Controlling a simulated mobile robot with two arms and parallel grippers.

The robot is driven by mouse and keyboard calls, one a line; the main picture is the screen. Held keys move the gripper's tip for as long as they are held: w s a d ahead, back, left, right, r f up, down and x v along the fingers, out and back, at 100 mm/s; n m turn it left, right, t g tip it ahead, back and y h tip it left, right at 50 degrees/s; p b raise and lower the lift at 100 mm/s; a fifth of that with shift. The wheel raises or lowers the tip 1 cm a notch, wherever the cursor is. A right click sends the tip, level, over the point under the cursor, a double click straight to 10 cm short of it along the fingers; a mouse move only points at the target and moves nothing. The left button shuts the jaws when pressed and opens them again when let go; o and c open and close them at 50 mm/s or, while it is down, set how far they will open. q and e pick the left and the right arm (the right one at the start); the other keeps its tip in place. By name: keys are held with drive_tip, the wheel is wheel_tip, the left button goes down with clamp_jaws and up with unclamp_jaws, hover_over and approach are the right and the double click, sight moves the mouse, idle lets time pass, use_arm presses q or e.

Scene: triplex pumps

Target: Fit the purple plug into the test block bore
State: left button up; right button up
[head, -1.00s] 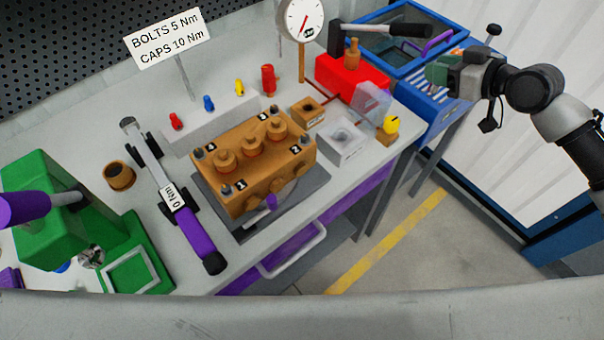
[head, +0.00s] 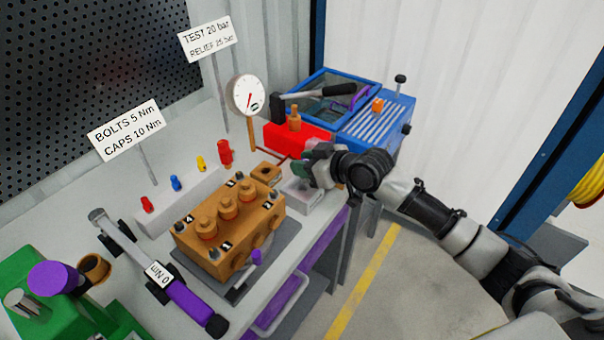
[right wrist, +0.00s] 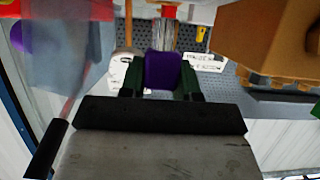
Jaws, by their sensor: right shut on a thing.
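My right gripper (head: 305,168) is over the back right of the bench, close above the pale grey block (head: 300,198). In the right wrist view its green fingers (right wrist: 163,80) are shut on the purple plug (right wrist: 163,70). In the head view the gripper hides the plug. A small brass block with a dark hole (head: 266,171), which looks like the test block, stands just left of the gripper. A large brown block fills the upper right of the wrist view. I cannot tell whether the plug touches anything. My left gripper is not in view.
The brass pump (head: 228,235) sits on a dark mat, with the torque wrench (head: 160,272) to its left. A red pump unit (head: 297,138) and gauge (head: 248,95) stand behind my gripper. The floor at right is clear.

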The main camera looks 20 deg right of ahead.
sight(303, 181)
drive_tip(key=shift+a+f, duration=0.3)
drive_tip(key=shift+f, duration=1.9)
drive_tip(key=shift+f, duration=0.15)
drive_tip(key=o, duration=0.9)
drive_tip(key=shift+c, duration=0.2)
drive_tip(key=shift+d+r, duration=0.15)
drive_tip(key=shift+r, duration=0.05)
drive_tip(key=shift+o, duration=0.4)
drive_tip(key=v, duration=1.1)
drive_tip(key=shift+b, duration=0.4)
drive_tip(key=shift+s+d+r, duration=0.15)
drive_tip(key=shift+s+r, duration=0.1)
drive_tip(key=shift+s, duration=0.05)
